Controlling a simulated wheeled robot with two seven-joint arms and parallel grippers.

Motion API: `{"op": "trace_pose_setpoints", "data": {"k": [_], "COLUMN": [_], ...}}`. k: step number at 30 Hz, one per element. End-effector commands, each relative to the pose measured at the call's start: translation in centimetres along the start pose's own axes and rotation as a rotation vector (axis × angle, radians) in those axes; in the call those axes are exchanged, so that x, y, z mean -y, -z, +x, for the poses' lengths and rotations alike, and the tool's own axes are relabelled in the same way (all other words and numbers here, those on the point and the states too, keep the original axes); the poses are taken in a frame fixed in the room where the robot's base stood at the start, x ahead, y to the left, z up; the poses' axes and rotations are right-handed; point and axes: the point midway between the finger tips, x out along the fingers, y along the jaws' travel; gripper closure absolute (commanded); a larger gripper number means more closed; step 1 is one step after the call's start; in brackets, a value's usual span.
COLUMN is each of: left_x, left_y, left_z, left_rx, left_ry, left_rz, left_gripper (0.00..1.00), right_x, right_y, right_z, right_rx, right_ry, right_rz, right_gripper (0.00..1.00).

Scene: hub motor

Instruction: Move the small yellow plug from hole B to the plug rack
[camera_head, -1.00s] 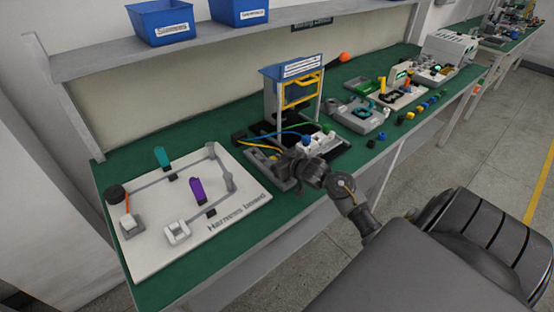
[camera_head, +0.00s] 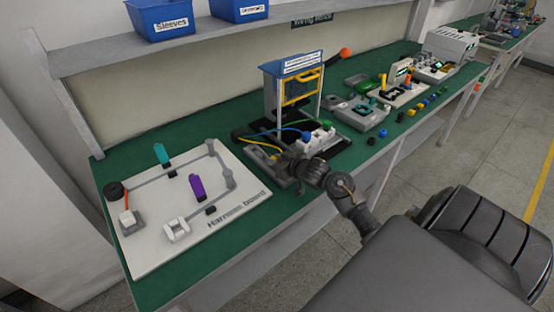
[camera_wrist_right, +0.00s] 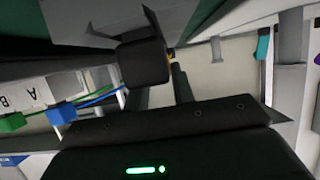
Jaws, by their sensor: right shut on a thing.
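My right gripper (camera_head: 284,166) is shut at the front of the hub motor fixture, left of and below a white block (camera_head: 319,139). A yellow cable (camera_head: 262,147) runs towards it. The small yellow plug is mostly hidden between the jaws; only a dull yellowish sliver shows behind the dark fingertip (camera_wrist_right: 143,62) in the right wrist view. The white block carries a blue plug (camera_head: 306,136) and a green plug (camera_head: 328,126). In the right wrist view its labels A and B (camera_wrist_right: 20,98) show. I cannot make out the plug rack clearly. My left gripper is not in view.
A blue-topped stand (camera_head: 292,72) rises behind the gripper. The white harness board (camera_head: 150,255) lies to the left. Grey trays (camera_head: 362,117) and several small coloured parts lie to the right. Blue and green cables cross near the white block.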

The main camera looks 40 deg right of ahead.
Motion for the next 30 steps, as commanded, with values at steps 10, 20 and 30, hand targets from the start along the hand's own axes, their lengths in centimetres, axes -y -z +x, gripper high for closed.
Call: {"op": "trace_pose_setpoints", "data": {"k": [10,20,30], "left_x": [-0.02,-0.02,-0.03], "left_y": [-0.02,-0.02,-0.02], "left_z": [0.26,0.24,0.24], "left_rx": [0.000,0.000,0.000], "left_ry": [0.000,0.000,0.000], "left_rz": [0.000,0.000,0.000], "left_gripper": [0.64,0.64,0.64], "right_x": [0.01,0.01,0.00], "right_y": [-0.47,-0.45,-0.48], "right_z": [0.19,0.19,0.08], "right_rx": [-0.001,-0.001,0.000], "right_ry": [0.000,0.000,0.000], "right_rz": [0.000,0.000,-0.001], "right_gripper": [0.97,0.57,0.50]}}
